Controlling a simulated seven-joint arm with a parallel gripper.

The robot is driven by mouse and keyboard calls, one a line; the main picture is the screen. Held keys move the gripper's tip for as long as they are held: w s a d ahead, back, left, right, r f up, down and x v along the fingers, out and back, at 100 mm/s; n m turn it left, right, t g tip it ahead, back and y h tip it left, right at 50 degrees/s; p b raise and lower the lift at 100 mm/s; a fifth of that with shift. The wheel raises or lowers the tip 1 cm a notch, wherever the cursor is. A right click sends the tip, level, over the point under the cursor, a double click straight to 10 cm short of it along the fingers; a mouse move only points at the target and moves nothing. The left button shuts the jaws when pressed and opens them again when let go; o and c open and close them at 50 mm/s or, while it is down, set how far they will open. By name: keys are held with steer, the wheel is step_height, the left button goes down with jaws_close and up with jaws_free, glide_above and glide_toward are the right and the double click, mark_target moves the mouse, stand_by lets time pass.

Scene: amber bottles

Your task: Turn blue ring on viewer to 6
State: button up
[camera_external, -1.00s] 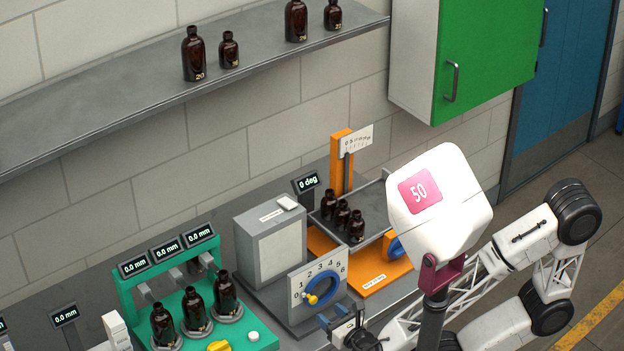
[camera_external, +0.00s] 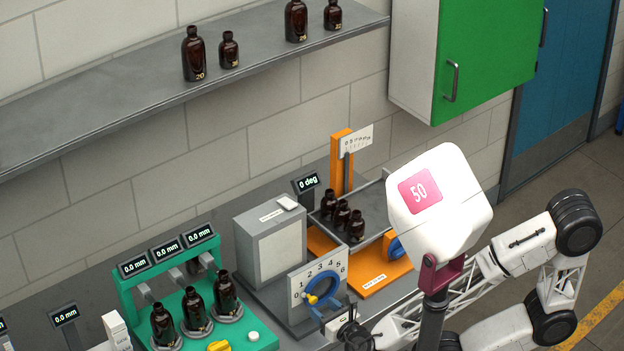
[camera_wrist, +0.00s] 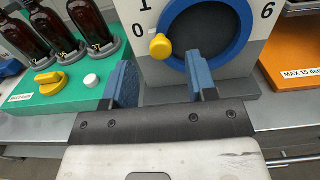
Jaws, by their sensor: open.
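The viewer is a grey box (camera_external: 270,245) with a white dial plate (camera_external: 297,290) in front, numbered from 0 to 6. The blue ring (camera_external: 336,282) is mounted on that plate and shows large in the wrist view (camera_wrist: 235,58). Its yellow knob (camera_wrist: 160,46) is at the lower left, beside the 0; it also shows in the external view (camera_external: 311,299). My gripper (camera_wrist: 162,85) has its two blue fingers apart with nothing between them. The right finger overlaps the ring's lower part in the wrist view; I cannot tell whether it touches. The left finger is below and left of the knob.
A green stand (camera_external: 255,335) with several amber bottles and a yellow knob (camera_wrist: 47,82) is left of the viewer. An orange tilting unit (camera_external: 372,280) with three bottles is to the right. A shelf (camera_external: 120,110) with bottles runs above.

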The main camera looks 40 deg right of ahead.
mark_target(315, 317)
steer(key=shift+w, duration=2.5)
steer(key=c, duration=0.9)
